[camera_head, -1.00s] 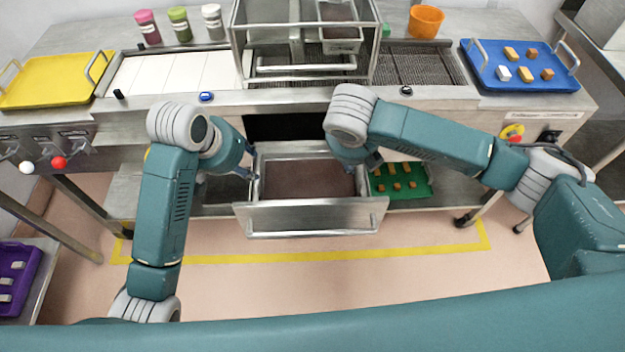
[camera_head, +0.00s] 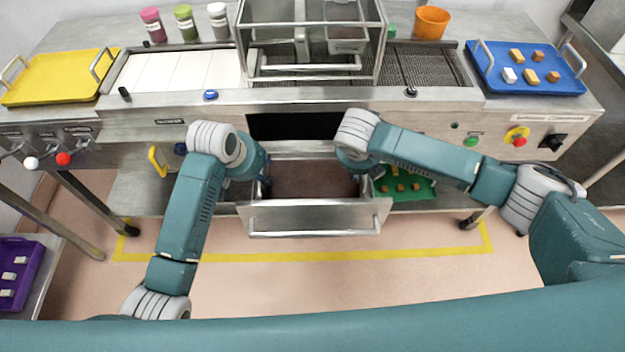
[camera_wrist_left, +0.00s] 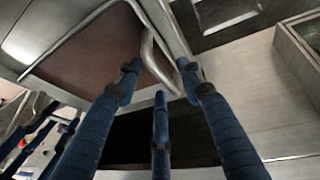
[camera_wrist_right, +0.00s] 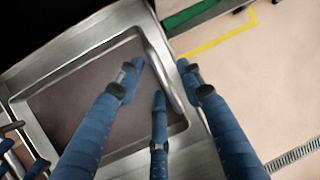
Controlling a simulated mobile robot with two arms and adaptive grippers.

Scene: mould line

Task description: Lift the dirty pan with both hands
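The dirty pan (camera_head: 312,180), a metal pan with a brown inside, sits in the pulled-out drawer (camera_head: 318,218) below the machine. My left gripper (camera_head: 266,183) is at the pan's left side. In the left wrist view its blue fingers (camera_wrist_left: 160,78) are spread, with the pan's bar handle (camera_wrist_left: 148,48) between them. My right gripper is at the pan's right side, mostly hidden by its arm in the head view. In the right wrist view its fingers (camera_wrist_right: 160,78) are spread on both sides of the right handle (camera_wrist_right: 161,60). I see neither gripper shut on a handle.
A green tray (camera_head: 420,192) with several small blocks is just right of the drawer. A metal-framed box (camera_head: 310,68) stands on the worktop above. Yellow (camera_head: 55,80) and blue (camera_head: 530,85) trays lie at the sides. The floor in front (camera_head: 330,280) is clear.

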